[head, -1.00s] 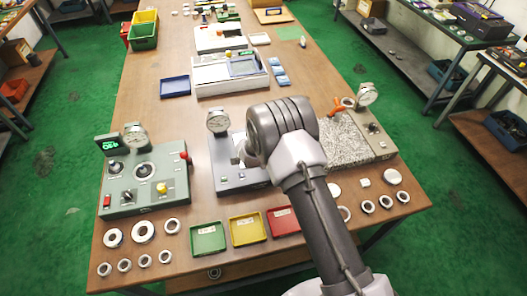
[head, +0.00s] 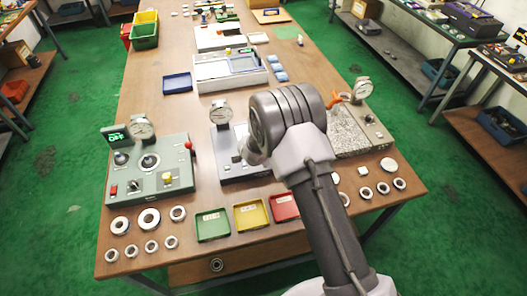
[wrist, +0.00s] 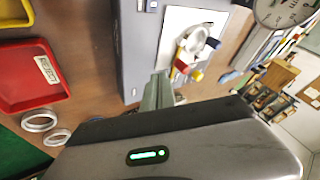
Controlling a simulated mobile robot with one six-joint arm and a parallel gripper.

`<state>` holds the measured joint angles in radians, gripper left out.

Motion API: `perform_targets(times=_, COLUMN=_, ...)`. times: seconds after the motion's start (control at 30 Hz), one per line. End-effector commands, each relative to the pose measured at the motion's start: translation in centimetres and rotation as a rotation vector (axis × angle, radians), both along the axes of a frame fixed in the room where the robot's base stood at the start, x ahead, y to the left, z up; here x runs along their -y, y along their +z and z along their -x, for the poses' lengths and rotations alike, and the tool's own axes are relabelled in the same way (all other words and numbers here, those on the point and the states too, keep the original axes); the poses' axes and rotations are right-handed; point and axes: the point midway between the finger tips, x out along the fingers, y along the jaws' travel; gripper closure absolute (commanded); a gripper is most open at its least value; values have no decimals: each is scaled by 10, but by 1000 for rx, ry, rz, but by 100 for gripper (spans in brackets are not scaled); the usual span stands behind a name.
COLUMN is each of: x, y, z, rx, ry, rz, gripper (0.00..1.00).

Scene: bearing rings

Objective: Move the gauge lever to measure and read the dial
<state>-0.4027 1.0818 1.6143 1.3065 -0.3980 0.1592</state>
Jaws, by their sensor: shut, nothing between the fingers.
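The gauge stand is a grey base (head: 236,172) at the middle of the bench, with a round dial (head: 220,112) on a post. In the wrist view the base (wrist: 142,40) carries a white plate (wrist: 180,22) with a pale ring (wrist: 196,38) on it. Small red, yellow and blue parts sit around the ring; I cannot tell which is the lever. The dial (wrist: 284,8) is cut off at the top and its reading is not legible. My gripper (wrist: 163,88) is shut and empty, close to the base. My arm hides it in the head view.
A control box (head: 150,185) with knobs and a green display stands at the left. Green (head: 212,225), yellow (head: 251,215) and red (head: 285,207) trays lie along the front edge, with loose rings on both sides. A granite plate (head: 350,135) with another dial is at the right.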

Motion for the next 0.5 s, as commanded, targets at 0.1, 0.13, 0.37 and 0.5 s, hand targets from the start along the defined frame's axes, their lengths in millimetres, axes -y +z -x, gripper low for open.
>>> perform_targets(times=0.1, x=-5, y=25, z=17, rx=-2, ry=0, rz=1, gripper=100)
perform_targets(times=0.13, x=-7, y=30, z=20, rx=-1, ry=0, rz=0, gripper=100)
perform_targets(times=0.37, x=-13, y=53, z=40, rx=-4, ry=-3, rz=2, gripper=100)
perform_targets(times=0.5, x=-13, y=56, z=42, rx=-3, ry=-3, rz=1, gripper=100)
